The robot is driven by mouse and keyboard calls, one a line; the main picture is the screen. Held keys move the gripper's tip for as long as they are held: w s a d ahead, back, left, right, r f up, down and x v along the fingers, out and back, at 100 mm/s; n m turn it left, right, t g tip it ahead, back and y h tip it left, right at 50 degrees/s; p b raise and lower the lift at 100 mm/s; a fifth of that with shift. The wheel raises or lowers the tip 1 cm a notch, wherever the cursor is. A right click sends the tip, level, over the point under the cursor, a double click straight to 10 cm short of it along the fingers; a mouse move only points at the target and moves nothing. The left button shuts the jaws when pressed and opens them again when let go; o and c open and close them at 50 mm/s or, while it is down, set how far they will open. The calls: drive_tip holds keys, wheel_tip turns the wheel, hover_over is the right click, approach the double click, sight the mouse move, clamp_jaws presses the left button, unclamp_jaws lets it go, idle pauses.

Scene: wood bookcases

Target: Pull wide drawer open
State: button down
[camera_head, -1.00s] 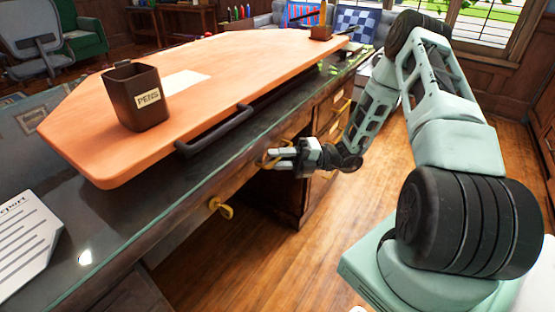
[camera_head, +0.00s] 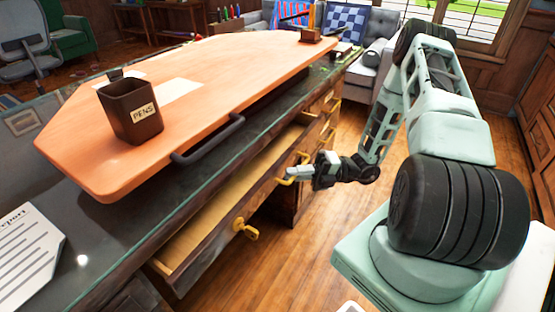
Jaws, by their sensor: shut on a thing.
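The wide drawer (camera_head: 215,215) under the desk top is partly open, and its light wood inside shows as a long strip. It has two yellow handles on its front. My gripper (camera_head: 292,176) is shut on the far handle (camera_head: 284,182). The near handle (camera_head: 246,229) is free.
Smaller drawers (camera_head: 328,105) with yellow handles sit at the far right of the desk. Wood floor (camera_head: 300,255) is clear before the drawer.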

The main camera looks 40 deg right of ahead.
drive_tip(key=s+d+p, duration=0.1)
drive_tip(key=s+d, duration=0.3)
drive_tip(key=s, duration=0.7)
drive_tip(key=s+d+p, duration=0.2)
drive_tip(key=s+d, duration=0.2)
drive_tip(key=s, duration=0.8)
drive_tip(key=shift+d, duration=0.2)
drive_tip(key=c, duration=1.5)
unclamp_jaws()
drive_tip(key=b+v, duration=0.1)
drive_tip(key=v, duration=1.6)
drive_tip(key=shift+d, duration=0.2)
drive_tip(key=shift+s, duration=0.1)
